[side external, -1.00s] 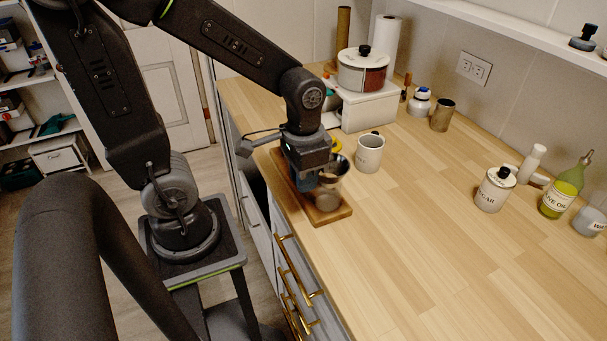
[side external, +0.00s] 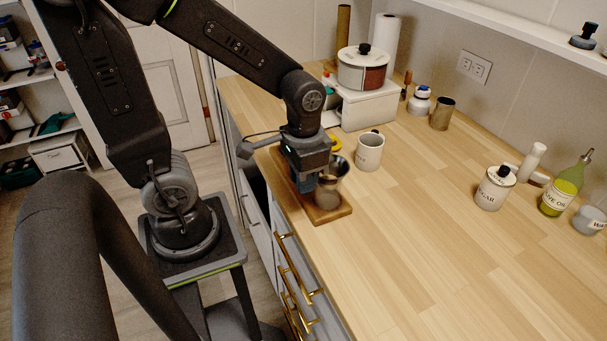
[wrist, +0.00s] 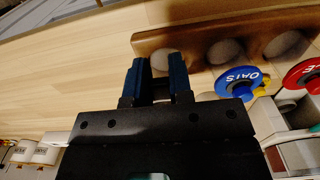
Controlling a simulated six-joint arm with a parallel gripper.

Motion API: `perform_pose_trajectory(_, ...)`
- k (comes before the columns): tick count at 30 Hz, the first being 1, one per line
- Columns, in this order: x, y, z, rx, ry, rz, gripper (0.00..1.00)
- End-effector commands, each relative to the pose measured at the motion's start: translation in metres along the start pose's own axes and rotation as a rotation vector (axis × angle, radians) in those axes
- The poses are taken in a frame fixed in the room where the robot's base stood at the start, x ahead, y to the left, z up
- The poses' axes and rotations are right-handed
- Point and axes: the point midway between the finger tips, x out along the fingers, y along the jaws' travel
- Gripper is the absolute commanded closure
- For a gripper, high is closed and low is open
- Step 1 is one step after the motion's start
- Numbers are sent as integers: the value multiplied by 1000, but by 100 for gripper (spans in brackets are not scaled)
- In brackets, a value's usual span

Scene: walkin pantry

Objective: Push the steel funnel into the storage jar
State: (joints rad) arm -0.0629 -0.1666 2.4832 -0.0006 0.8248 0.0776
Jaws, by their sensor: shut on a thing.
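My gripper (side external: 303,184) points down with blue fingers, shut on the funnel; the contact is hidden. In the wrist view the fingers (wrist: 160,80) stand apart with a pale round shape between them, and the funnel cannot be made out.
A blue OATS lid (wrist: 238,82) and a red lid (wrist: 305,75) show in the wrist view. A sugar jar (side external: 494,190) and an oil bottle (side external: 560,195) stand at right. The counter's middle is clear.

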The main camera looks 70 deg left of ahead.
Motion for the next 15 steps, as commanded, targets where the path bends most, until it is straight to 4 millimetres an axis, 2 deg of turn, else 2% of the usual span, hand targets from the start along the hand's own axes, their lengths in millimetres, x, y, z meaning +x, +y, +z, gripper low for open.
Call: perform_pose_trajectory(15, 8, 0, 0, 0, -1, 0, 100)
